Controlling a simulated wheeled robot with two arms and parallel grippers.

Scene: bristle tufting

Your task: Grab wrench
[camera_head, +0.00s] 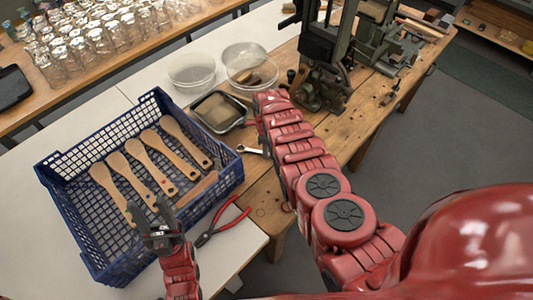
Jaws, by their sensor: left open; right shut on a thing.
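A small silver wrench (250,149) lies near the edge where the white and wooden tabletops meet, just left of my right arm. The arm may cover part of it. My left gripper (155,217) is open and empty, over the near edge of the blue crate (75,222) and well to the left and front of the wrench. My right arm reaches across the wooden bench from the lower right. Its gripper's fingers are hidden, so I cannot see what they hold.
Several wooden brush handles (153,160) lie in the crate. Red-handled pliers (222,222) lie to its right. A black tray (218,112) and two clear bowls (192,70) stand behind. A dark machine (322,86) stands on the bench (353,127). Jars fill the back table.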

